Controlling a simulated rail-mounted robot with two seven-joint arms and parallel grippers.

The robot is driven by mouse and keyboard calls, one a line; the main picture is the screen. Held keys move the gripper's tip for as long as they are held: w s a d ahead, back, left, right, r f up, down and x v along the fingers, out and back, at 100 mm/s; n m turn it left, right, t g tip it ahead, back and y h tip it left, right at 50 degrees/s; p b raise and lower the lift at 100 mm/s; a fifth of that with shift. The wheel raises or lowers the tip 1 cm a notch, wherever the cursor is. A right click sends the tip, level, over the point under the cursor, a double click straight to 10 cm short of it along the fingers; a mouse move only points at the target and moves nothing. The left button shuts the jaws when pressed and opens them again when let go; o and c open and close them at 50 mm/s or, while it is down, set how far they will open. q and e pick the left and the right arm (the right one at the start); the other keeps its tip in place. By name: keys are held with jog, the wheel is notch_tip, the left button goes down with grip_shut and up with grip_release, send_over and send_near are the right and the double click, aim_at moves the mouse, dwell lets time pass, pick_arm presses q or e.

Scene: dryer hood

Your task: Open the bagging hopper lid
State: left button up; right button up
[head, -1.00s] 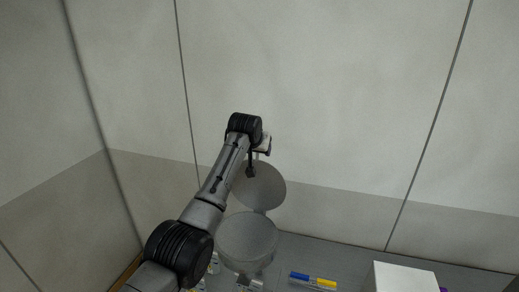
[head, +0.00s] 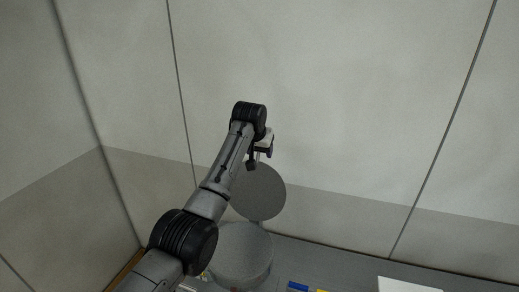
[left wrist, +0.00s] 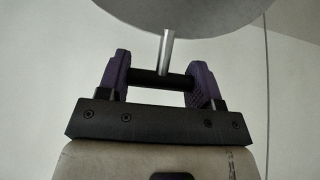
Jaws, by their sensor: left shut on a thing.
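The bagging hopper (head: 240,255) is a grey round vessel low in the middle of the head view. Its round grey lid (head: 258,193) stands raised behind it, hinged at the back, with its flat face towards the camera. In the left wrist view the purple fingers (left wrist: 161,78) are shut on a black bar handle (left wrist: 148,78). A metal stem joins the handle to the lid, which also shows there (left wrist: 195,10). My right gripper is out of view.
A white box (head: 408,286) stands at the bottom right. Blue and yellow items (head: 298,286) lie on the grey surface between box and hopper. Pale walls enclose the back and left. The space right of the lid is clear.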

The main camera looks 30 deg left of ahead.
pick_arm(q)
jog(key=o, duration=1.3)
jog(key=shift+s+d+r+b, duration=0.1)
jog(key=shift+s+r+b, duration=0.15)
jog(key=shift+r+b, duration=0.1)
jog(key=shift+b+v, duration=2.25)
jog(key=shift+v, duration=4.25)
